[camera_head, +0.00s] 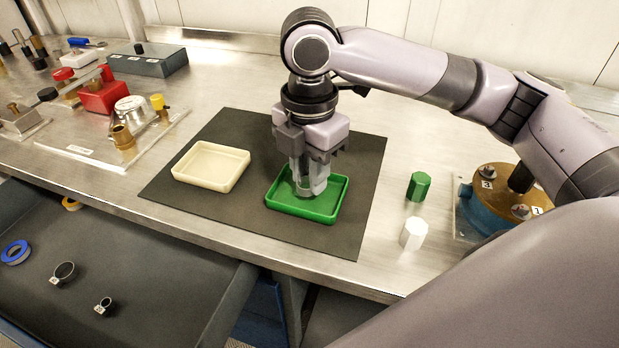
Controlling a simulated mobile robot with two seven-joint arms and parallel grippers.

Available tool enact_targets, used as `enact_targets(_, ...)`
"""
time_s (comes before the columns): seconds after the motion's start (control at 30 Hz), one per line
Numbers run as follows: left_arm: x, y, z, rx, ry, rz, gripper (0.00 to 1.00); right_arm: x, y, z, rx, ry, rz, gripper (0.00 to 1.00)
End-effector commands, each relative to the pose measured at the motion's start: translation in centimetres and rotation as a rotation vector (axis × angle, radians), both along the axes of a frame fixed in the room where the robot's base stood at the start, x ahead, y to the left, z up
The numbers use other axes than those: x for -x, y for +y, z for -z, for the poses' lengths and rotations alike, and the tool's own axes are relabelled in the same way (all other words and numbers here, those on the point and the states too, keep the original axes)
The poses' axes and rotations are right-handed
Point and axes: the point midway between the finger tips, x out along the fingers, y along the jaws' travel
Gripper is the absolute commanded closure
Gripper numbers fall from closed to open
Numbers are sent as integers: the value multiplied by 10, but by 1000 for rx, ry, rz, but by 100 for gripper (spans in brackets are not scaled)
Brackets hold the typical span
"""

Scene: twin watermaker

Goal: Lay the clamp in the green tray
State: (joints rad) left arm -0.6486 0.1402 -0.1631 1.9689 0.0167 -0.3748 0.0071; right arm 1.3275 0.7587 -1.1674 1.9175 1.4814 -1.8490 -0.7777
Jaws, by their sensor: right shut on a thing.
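The green tray (333,205) lies on a dark mat on the bench, right of a cream tray. My right gripper (309,190) points straight down into the green tray, its fingertips low near the tray floor. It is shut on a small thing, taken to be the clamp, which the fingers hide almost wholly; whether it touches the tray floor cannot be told. My left gripper is not in view.
The cream tray (211,164) looks empty on the dark mat (250,221). A green knob (418,186) and a white knob (413,233) stand right of the mat, near a blue-and-brass round unit (487,212). Valve fittings on a plate (100,153) fill the bench's left.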

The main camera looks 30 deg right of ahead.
Motion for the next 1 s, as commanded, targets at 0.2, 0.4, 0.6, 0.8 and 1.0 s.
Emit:
enact_targets(0.2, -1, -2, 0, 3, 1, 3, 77, 0, 0, 14, -1, -1, -1, 100)
enact_targets(0.4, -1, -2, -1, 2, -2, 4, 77, 0, 0, 15, -1, 0, -1, 100)
enact_targets(0.6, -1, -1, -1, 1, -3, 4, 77, 0, 0, 17, -1, -2, -1, 48)
enact_targets(0.8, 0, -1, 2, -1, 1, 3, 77, 0, 0, 17, 0, -1, -1, 48)
enact_targets(1.0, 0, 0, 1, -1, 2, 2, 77, -1, 0, 3, -1, -4, -1, 48)
